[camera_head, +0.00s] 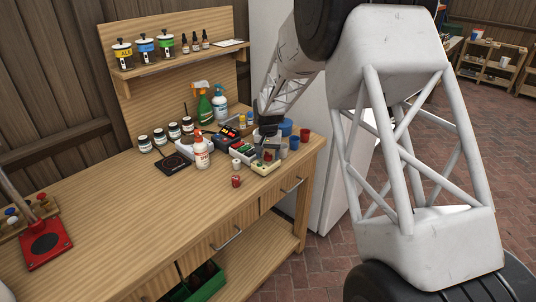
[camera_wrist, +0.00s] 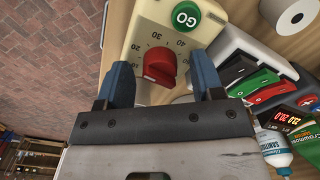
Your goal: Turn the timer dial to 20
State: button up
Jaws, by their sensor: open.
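The timer is a cream box (camera_wrist: 141,22) with a red dial (camera_wrist: 159,64), printed numbers around it and a green GO button (camera_wrist: 186,15). In the head view the timer (camera_head: 264,169) sits near the right end of the wooden bench, partly hidden by my gripper. My gripper (camera_wrist: 160,70) is open, with one blue finger on each side of the dial. Its jaws are empty; whether a finger touches the dial I cannot tell. 20 is printed left of the dial, but the exact dial setting is unclear.
Beside the timer are a tray of coloured switches (camera_wrist: 250,78), a digital display (camera_wrist: 284,118) and a white bottle (camera_wrist: 274,149). Blue and red cups (camera_head: 304,134) stand near the bench's right end. A small red pot (camera_head: 236,181) stands in front.

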aim_at(268, 153)
jog(key=shift+r, duration=0.1)
jog(key=shift+r, duration=3.8)
